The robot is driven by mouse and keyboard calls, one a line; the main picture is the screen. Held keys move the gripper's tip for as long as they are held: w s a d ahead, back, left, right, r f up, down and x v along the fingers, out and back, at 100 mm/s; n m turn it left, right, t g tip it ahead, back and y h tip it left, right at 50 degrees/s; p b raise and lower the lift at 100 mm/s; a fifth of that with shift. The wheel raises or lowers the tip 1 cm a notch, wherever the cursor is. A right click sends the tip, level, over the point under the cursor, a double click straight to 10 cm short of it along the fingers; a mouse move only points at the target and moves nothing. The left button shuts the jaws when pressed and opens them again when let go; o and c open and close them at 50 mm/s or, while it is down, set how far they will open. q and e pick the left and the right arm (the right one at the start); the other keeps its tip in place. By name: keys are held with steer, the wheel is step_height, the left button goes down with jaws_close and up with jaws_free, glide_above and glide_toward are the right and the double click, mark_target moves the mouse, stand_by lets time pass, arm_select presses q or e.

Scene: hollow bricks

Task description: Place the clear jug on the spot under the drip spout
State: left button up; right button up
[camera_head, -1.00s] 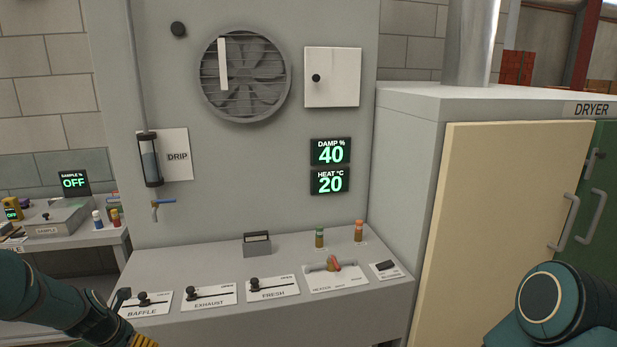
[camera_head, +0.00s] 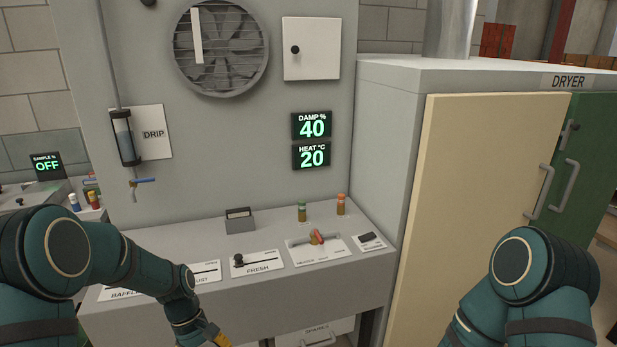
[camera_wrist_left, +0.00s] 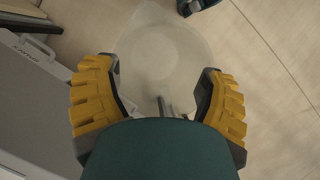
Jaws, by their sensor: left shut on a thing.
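The clear jug (camera_wrist_left: 165,50) is a pale, see-through round shape in the left wrist view, with its handle toward my palm. My left gripper (camera_wrist_left: 158,82) has its yellow fingers shut on it, one at each side. In the head view only a bit of yellow of this gripper (camera_head: 217,338) shows at the bottom edge; the jug is out of that view. The drip spout (camera_head: 134,192) with its blue tap (camera_head: 143,181) hangs below a glass tube (camera_head: 124,140) beside the DRIP sign (camera_head: 154,133). My left arm covers part of the console below. My right gripper is out of view.
The console (camera_head: 235,290) carries sliders, a grey block (camera_head: 239,220) and two small bottles (camera_head: 302,212). The dryer (camera_head: 480,190) stands at the right. A side table with several small items is at the left. Floor (camera_wrist_left: 265,50) shows beneath the jug.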

arm_select(q)
steer(key=s+d+m+y, duration=0.1)
steer(key=m, duration=0.1)
steer(key=d+m, duration=0.1)
steer(key=m, duration=0.2)
steer(key=s+d+m+g+y, duration=0.1)
steer(key=m, duration=0.1)
steer(key=shift+s+d+f+y, duration=0.1)
steer(key=shift+s+d+y, duration=0.2)
steer(key=shift+s+d, duration=0.1)
steer(key=shift+s+d+m+y, duration=0.15)
steer(key=shift+m+y, duration=0.05)
steer(key=shift+m, duration=0.45)
steer(key=shift+s+d+m+y, duration=0.15)
steer(key=shift+m+y, duration=0.05)
steer(key=shift+m, duration=0.45)
